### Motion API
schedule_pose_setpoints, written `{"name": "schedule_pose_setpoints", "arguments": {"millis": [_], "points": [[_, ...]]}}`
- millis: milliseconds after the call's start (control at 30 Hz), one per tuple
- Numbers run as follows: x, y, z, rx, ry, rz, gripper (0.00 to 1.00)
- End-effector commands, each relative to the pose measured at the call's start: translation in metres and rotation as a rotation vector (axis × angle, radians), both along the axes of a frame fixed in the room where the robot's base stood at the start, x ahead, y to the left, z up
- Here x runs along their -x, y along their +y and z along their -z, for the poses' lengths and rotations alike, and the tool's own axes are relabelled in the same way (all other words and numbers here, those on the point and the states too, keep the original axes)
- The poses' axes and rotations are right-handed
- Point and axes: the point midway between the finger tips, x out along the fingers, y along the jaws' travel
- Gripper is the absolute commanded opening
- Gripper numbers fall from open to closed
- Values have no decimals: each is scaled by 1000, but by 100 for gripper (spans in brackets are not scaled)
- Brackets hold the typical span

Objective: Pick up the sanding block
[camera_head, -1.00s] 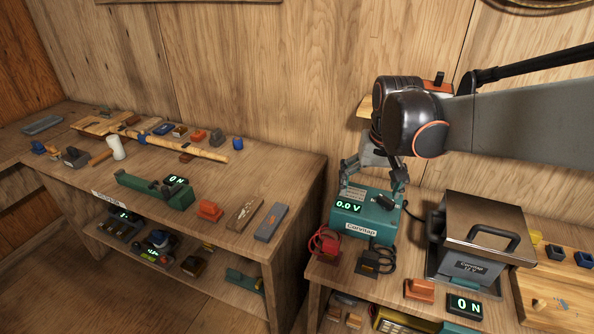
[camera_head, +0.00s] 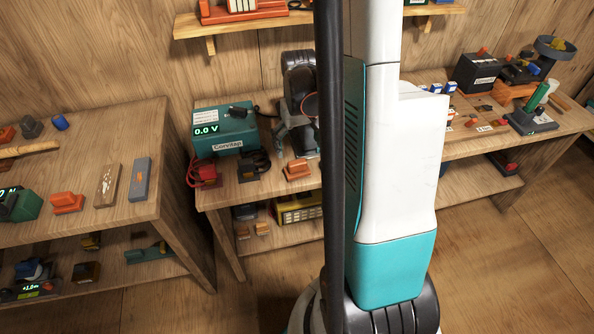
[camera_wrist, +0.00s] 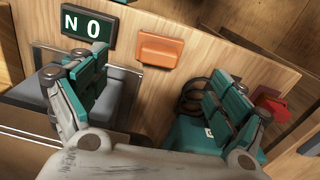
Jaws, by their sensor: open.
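An orange block with a raised grip, which looks like the sanding block (camera_head: 297,169), lies on the right bench near its front edge. It also shows in the wrist view (camera_wrist: 160,48), flat on the wood at top middle. A similar orange block (camera_head: 67,203) lies on the left bench, and I cannot tell for sure which one is meant. My gripper (camera_wrist: 155,95) is open and empty, its two fingers wide apart, with the nearer orange block beyond and between them. In the head view my gripper (camera_head: 287,133) is above and behind that block, partly hidden by my column.
A teal power supply (camera_head: 224,130) stands left of my gripper, with red (camera_head: 203,173) and black (camera_head: 253,163) clamps before it. In the wrist view, a display reading N 0 (camera_wrist: 88,32) sits left of the orange block.

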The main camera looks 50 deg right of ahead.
Motion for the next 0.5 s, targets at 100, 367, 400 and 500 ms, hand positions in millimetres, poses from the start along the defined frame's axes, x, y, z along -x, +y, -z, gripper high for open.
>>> {"name": "schedule_pose_setpoints", "arguments": {"millis": [100, 367, 400, 500], "points": [[-1, -1, 28, 0, -1, 0, 90], [-1, 0, 58, 0, -1, 0, 90], [-1, 0, 60, 0, -1, 0, 90], [-2, 0, 63, 0, -1, 0, 90]]}}
